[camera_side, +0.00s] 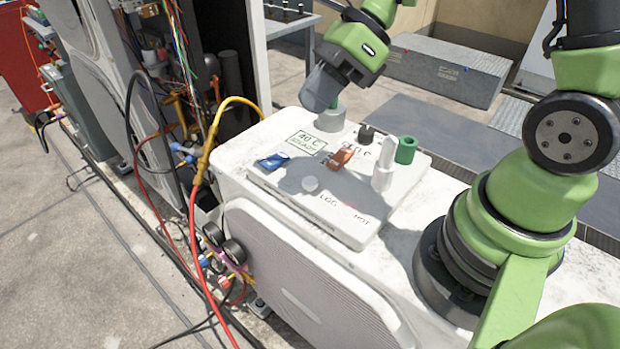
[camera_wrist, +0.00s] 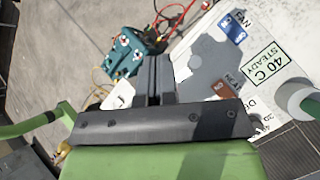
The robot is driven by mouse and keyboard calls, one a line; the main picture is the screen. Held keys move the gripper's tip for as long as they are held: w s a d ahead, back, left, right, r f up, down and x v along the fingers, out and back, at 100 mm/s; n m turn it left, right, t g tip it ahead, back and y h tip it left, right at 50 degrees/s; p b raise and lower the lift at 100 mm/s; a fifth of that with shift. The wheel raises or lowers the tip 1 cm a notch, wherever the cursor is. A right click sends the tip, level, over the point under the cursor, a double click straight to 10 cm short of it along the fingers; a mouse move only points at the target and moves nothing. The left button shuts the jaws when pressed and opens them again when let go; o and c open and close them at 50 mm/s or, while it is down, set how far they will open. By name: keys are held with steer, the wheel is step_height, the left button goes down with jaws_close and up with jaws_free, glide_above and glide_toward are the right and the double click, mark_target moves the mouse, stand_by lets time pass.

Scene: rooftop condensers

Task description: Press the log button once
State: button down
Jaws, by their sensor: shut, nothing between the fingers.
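The log button is a small round white button (camera_side: 310,184) on the sloping white panel (camera_side: 290,198), just above the printed word LOG in the side view. It stands clear, with nothing touching it. My gripper (camera_side: 318,100) is over the far edge of the panel, pointing down, apart from the button. In the wrist view the dark fingers (camera_wrist: 156,78) are together and empty.
A grey round base (camera_side: 330,121) stands below my gripper. Hoses and wires hang at left.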

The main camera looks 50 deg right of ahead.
mark_target(310, 178)
steer(key=f+m, duration=0.1)
steer(key=m, duration=0.1)
steer(key=w+f+m, duration=0.1)
steer(key=w+d+f+m, duration=0.1)
steer(key=f+m, duration=0.1)
steer(key=shift+f+m+t+y, duration=0.1)
steer(key=shift+m+t+y, duration=0.2)
steer(key=shift+f, duration=4.4)
steer(key=shift+f, duration=0.4)
steer(key=shift+f, duration=0.6)
steer(key=shift+r, duration=1.05)
